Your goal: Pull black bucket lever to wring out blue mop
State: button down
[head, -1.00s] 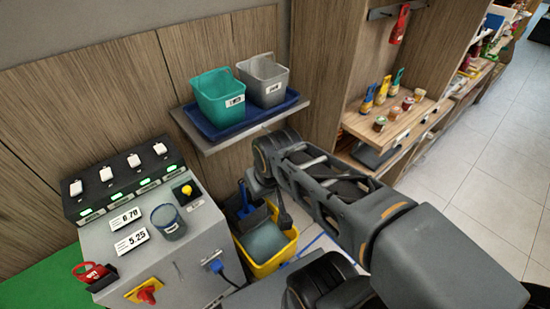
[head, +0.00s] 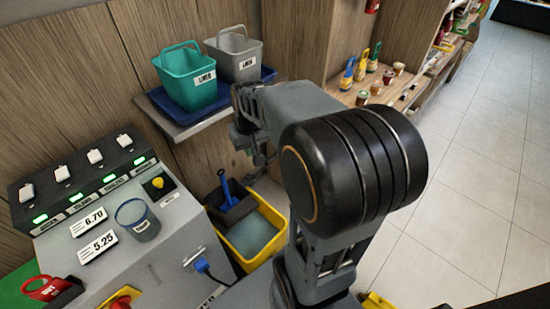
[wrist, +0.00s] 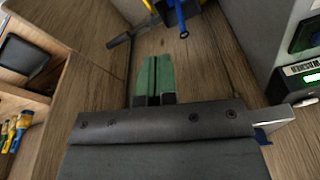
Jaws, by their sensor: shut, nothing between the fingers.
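The yellow mop bucket (head: 249,236) stands on the floor beside the grey machine, with greyish water-like contents showing inside. A dark wringer (head: 233,207) sits at its back left, with a blue mop handle (head: 225,187) sticking up from it. The blue handle also shows at the top of the wrist view (wrist: 181,20), and a black lever (wrist: 119,40) sticks out to its left. My gripper (wrist: 155,60) has green fingers pressed together, empty, apart from the lever and below it in that picture. In the head view my gripper (head: 259,163) is small, above the bucket.
A wall shelf (head: 190,126) with a blue tray (head: 165,107), a teal bucket (head: 188,82) and a grey bucket (head: 235,55) is close behind my arm. The grey machine (head: 160,255) borders the bucket on the left. Open tiled floor (head: 470,170) lies to the right.

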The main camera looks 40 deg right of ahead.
jog(key=w+d+f+n+b, duration=0.2)
jog(key=w+d+f, duration=0.3)
jog(key=d, duration=0.5)
jog(key=w+d+f+n+b, duration=0.1)
jog(key=w+d+f+b, duration=0.3)
jog(key=w+d, duration=0.5)
jog(key=shift+w+d+f+n+b, duration=0.4)
jog(key=shift+w+f, duration=0.3)
jog(key=shift+f, duration=0.15)
notch_tip(320, 180, down, 13)
jog(key=b, duration=0.2)
jog(key=shift+r+b, duration=0.1)
jog(key=shift+b, duration=0.25)
jog(key=shift+s+f, duration=0.15)
jog(key=shift+f, duration=0.05)
